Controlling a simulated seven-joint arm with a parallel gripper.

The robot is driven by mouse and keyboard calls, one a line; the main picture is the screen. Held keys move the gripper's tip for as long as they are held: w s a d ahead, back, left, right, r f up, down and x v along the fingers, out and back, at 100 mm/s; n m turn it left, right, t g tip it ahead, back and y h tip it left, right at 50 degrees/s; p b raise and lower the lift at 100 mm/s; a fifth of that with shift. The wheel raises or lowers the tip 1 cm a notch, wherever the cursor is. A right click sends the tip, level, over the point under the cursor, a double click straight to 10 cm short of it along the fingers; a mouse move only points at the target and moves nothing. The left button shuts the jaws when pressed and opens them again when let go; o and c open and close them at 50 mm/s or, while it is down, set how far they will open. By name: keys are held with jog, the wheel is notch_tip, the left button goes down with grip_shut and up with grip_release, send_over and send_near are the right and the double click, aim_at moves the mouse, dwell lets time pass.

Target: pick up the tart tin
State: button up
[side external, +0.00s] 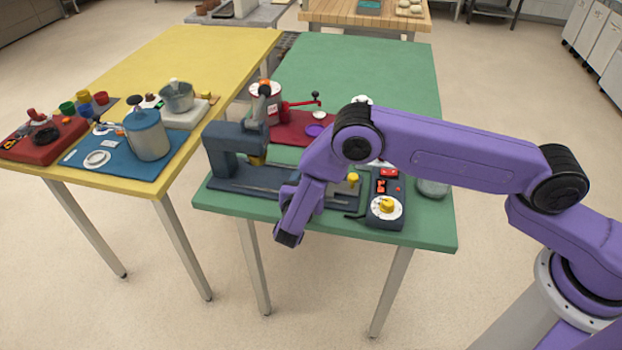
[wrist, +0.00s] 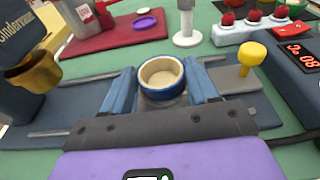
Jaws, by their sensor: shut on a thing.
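The tart tin (wrist: 161,92) shows in the wrist view as a small round tin with a blue outer wall and a cream inside. My gripper (wrist: 160,72) has one blue finger on each side of it and is shut on it.
The press (side external: 225,150) with its brass-coloured head stands left of my gripper. A timer box (side external: 387,212) with a yellow knob is close on the right. A yellow knob (wrist: 251,55) stands up from the base. A red mat (side external: 290,136) with a purple disc (side external: 316,130) lies behind.

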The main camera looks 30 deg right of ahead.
jog(key=shift+r, duration=0.4)
notch_tip(320, 180, up, 2)
jog(key=shift+r, duration=0.15)
jog(key=s+d+r, duration=0.2)
jog(key=s+r, duration=0.3)
jog(key=s, duration=0.1)
jog(key=s+d+r, duration=0.3)
jog(key=s+r, duration=0.1)
jog(key=s, duration=0.3)
jog(key=w+d+m+g+h, duration=0.1)
jog(key=w+d, duration=0.1)
jog(key=d, duration=1.2)
jog(key=s+a+n+t+y, duration=0.1)
jog(key=s+a, duration=0.1)
jog(key=a, duration=1.2)
jog(key=shift+a+r, duration=0.15)
jog(key=shift+r, duration=0.1)
